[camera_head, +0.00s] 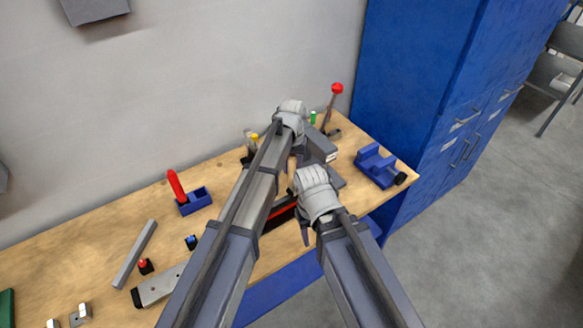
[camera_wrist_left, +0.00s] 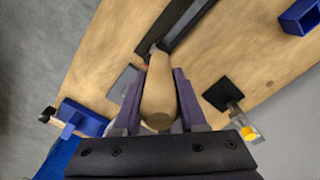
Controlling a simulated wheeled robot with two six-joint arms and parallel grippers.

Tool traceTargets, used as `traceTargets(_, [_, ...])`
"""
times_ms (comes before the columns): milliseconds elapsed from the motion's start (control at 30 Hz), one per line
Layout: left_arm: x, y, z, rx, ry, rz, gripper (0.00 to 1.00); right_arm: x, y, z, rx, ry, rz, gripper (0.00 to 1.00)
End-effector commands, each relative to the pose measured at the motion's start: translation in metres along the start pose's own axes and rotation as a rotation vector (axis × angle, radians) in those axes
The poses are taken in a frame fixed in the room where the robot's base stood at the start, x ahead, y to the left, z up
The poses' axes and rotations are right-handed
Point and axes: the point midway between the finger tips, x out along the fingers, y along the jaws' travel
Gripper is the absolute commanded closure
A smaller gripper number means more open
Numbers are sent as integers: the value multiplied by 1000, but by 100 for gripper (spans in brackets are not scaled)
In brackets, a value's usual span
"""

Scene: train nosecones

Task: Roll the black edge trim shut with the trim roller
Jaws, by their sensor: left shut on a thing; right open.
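My left gripper (camera_head: 299,156) is shut on the wooden handle of the trim roller (camera_wrist_left: 160,88), which also shows in part in the head view (camera_head: 291,166). The handle sits between both fingers (camera_wrist_left: 158,82) in the left wrist view, and its metal end points at a long black strip, likely the edge trim (camera_wrist_left: 185,22). I cannot tell whether the roller touches it. In the head view, a dark piece with a red stripe (camera_head: 281,212) is partly hidden behind my arms. My right gripper (camera_head: 304,228) is open, lower and nearer, beside this piece; its fingers are partly hidden.
A blue vise-like block (camera_head: 376,166) stands at the bench's right end. A red-topped lever (camera_head: 336,92) rises behind my left gripper. A blue holder with a red-handled tool (camera_head: 193,201) and a grey bar (camera_head: 135,254) lie left. Bare bench (camera_head: 95,240) shows at left.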

Motion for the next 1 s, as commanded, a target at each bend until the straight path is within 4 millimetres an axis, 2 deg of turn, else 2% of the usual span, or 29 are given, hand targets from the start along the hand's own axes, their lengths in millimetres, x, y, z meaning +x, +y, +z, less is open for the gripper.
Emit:
traceTargets(267, [0, 1, -2, 0, 0, 0, 100, 0, 0, 0, 0, 0, 0, 50])
traceTargets(800, [0, 18, -19, 1, 0, 0, 100, 0, 0, 0, 0, 0, 0, 50])
traceTargets(1000, [0, 20, -20, 0, 0, 0, 100, 0, 0, 0, 0, 0, 0, 50])
